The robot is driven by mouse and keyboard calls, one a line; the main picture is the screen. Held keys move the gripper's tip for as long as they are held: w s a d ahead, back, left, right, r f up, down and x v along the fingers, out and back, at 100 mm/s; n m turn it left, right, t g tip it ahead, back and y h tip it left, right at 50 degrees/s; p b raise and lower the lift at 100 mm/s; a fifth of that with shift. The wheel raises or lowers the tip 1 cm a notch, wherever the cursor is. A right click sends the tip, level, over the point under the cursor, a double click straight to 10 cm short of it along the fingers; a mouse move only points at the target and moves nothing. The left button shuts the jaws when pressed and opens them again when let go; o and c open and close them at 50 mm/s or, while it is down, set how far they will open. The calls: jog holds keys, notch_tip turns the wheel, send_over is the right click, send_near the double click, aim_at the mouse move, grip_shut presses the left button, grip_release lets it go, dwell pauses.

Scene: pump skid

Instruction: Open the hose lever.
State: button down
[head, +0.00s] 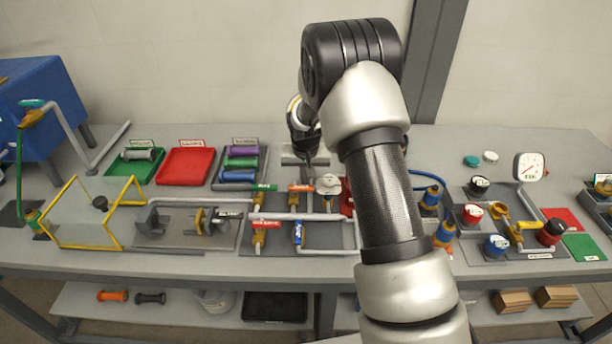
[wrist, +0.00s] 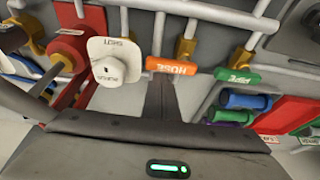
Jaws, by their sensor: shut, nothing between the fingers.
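The hose lever (head: 300,188) is an orange handle on the valve panel, just in front of my gripper in the head view. In the wrist view the hose lever (wrist: 172,65) reads "HOSE" upside down and lies crosswise to the grey pipe behind it.
A green lever (wrist: 237,76) sits beside the orange one. A white tag (wrist: 110,62) and a red valve (wrist: 75,50) are on the other side. Two more levers, red (head: 266,224) and blue (head: 298,233), sit nearer the front. A red tray (head: 186,165) lies left.

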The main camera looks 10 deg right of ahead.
aim_at(301, 188)
jog(key=shift+s+m+b, duration=0.25)
jog(key=shift+m+b, duration=0.35)
jog(key=shift+m, duration=0.1)
jog(key=shift+s+f+m+h+b, duration=0.15)
jog(key=shift+s+m+h+b, duration=0.15)
jog(key=shift+m+h+b, duration=0.45)
jog(key=m, duration=0.2)
jog(key=s+m+g+b, duration=0.1)
jog(key=m, duration=0.1)
jog(key=shift+s+a, duration=0.1)
jog(key=shift+a, duration=0.1)
jog(key=m+g, duration=0.1)
jog(key=m, duration=0.1)
jog(key=s+a+m+h, duration=0.1)
jog(key=m, duration=0.2)
jog(key=s+a+m+g, duration=0.1)
jog(key=m, duration=0.2)
jog(key=shift+g+h, duration=0.25)
jog(key=shift+g, duration=0.05)
jog(key=shift+d+r, duration=0.1)
jog(key=shift+r, duration=0.1)
jog(key=shift+w, duration=0.75)
